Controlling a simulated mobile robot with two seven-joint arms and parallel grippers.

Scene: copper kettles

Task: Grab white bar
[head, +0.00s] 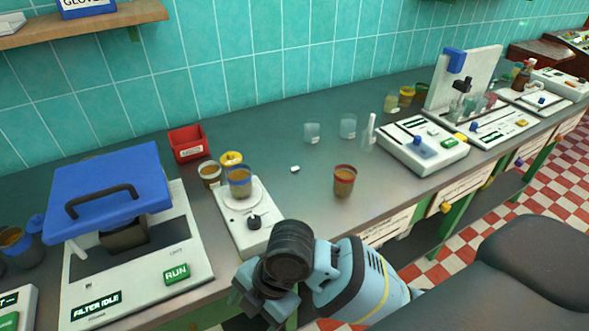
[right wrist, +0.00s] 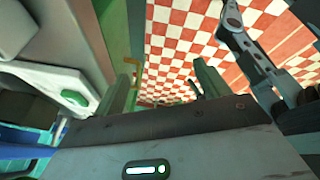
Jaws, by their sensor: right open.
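A small white bar (head: 295,169) lies on the grey counter, in the open stretch between the stirrer with a cup and the clear beakers. It is not seen in the right wrist view. My right gripper (head: 258,302) is low in front of the counter's front edge, below and nearer than the bar, and apart from it. In the right wrist view its two fingers (right wrist: 163,80) stand apart with nothing between them but checkered floor behind. My left gripper is not in the head view.
Another brown cup (head: 344,183) stands right of the bar. A red bin (head: 187,143) and clear beakers (head: 312,132) stand farther back. The blue-lidded machine (head: 108,185) fills the left.

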